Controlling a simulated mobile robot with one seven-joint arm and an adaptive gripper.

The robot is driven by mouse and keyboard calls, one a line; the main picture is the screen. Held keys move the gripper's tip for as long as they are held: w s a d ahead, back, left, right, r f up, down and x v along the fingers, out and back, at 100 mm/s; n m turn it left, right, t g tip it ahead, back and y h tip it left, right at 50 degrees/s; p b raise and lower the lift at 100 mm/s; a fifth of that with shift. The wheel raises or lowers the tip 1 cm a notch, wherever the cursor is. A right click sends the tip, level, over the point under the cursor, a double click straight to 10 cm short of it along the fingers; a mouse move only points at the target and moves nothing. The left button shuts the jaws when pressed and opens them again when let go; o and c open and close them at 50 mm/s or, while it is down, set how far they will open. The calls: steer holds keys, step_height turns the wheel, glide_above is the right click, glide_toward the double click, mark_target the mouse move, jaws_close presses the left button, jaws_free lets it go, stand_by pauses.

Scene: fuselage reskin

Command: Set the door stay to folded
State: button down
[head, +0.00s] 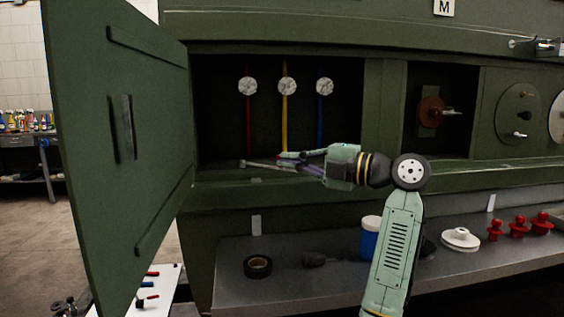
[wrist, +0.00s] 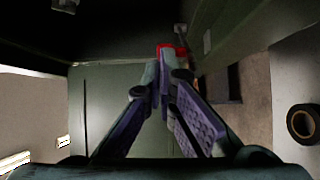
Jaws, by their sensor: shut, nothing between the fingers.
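The green door (head: 120,140) stands swung open at the left of the bay and also shows in the wrist view (wrist: 110,105). A thin pale grey rod (head: 258,165), likely the door stay, lies nearly level along the bay's lower edge, its right end running behind or beside my fingers. My gripper (head: 282,157) reaches left at the bay's mouth, fingers together. In the wrist view my gripper (wrist: 163,80) is shut, and a red-edged piece (wrist: 171,48) shows just beyond its tips. I cannot tell whether the fingers touch the rod.
Red, yellow and blue lines (head: 286,120) hang below round gauges inside the bay. A grey bench (head: 310,285) below holds a black tape roll (head: 258,266), a blue tub (head: 371,240) and red knobs (head: 518,227). A small white table (head: 165,285) stands by the door.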

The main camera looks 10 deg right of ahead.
steer(key=w+d, duration=0.1)
steer(key=w+p, duration=0.1)
steer(key=w+d, duration=0.1)
steer(key=w, duration=0.1)
steer(key=shift+d+p, duration=0.35)
stand_by(1.1)
steer(key=v, duration=1.2)
steer(key=shift+r, duration=0.1)
